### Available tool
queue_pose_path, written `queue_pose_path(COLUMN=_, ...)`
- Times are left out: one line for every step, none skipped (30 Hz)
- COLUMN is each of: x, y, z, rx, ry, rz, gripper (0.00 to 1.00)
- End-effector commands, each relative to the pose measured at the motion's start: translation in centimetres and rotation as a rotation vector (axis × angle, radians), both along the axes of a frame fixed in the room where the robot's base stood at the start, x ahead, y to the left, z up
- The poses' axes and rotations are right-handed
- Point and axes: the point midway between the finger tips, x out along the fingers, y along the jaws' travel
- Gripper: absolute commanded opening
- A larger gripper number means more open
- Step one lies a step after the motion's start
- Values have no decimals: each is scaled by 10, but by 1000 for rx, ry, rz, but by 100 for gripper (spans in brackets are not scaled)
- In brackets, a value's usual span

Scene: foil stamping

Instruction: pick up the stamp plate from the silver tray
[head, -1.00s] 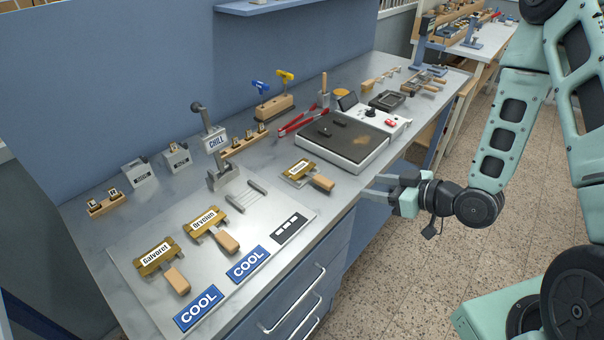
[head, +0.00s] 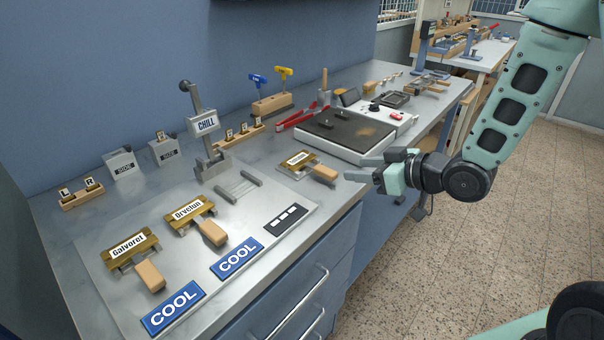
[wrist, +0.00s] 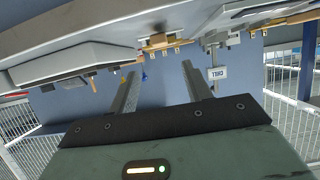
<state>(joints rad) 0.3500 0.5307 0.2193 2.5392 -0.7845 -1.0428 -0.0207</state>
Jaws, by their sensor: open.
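A brass stamp plate with a white label and wooden handle (head: 325,173) lies on a small silver tray (head: 285,172) near the counter's front edge. Two similar plates, labelled Galvoret (head: 129,249) and Orvelun (head: 191,212), lie on a large pale sheet (head: 100,268) at the left. My gripper (head: 356,168) is open and empty, just right of the handle of the plate on the small tray, fingers pointing left. In the wrist view my two fingers (wrist: 160,82) stand apart with nothing between them.
A dark hot plate (head: 343,133) stands behind my gripper. A post with a CHILL sign (head: 206,125) rises behind the pale sheet. Blue COOL labels (head: 173,306) lie at the front. A wooden block with T-handled tools (head: 270,104) is farther back. Floor in front is clear.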

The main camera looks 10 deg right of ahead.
Motion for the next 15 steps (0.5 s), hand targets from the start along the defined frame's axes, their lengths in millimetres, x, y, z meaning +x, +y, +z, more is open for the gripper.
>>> queue_pose_path(x=1, y=1, z=-5, rx=-3, ry=-5, rz=1, gripper=49)
queue_pose_path(x=1, y=2, z=-6, rx=-3, ry=-3, rz=0, gripper=49)
queue_pose_path(x=8, y=7, z=-5, rx=-1, ry=1, rz=2, gripper=49)
queue_pose_path(x=12, y=10, z=-7, rx=0, ry=1, rz=3, gripper=49)
queue_pose_path(x=15, y=13, z=-8, rx=0, ry=2, rz=3, gripper=49)
queue_pose_path(x=20, y=16, z=-11, rx=1, ry=2, rz=1, gripper=49)
queue_pose_path(x=23, y=19, z=-12, rx=0, ry=1, rz=3, gripper=49)
queue_pose_path(x=26, y=20, z=-13, rx=0, ry=1, rz=2, gripper=49)
queue_pose_path(x=29, y=23, z=-15, rx=0, ry=0, rz=1, gripper=49)
queue_pose_path(x=32, y=24, z=-16, rx=0, ry=1, rz=1, gripper=49)
queue_pose_path(x=33, y=26, z=-17, rx=-1, ry=0, rz=1, gripper=49)
queue_pose_path(x=35, y=27, z=-18, rx=-1, ry=0, rz=1, gripper=49)
queue_pose_path(x=36, y=28, z=-19, rx=-1, ry=0, rz=1, gripper=49)
queue_pose_path(x=37, y=28, z=-19, rx=-1, ry=0, rz=0, gripper=49)
queue_pose_path(x=39, y=29, z=-20, rx=-1, ry=1, rz=0, gripper=49)
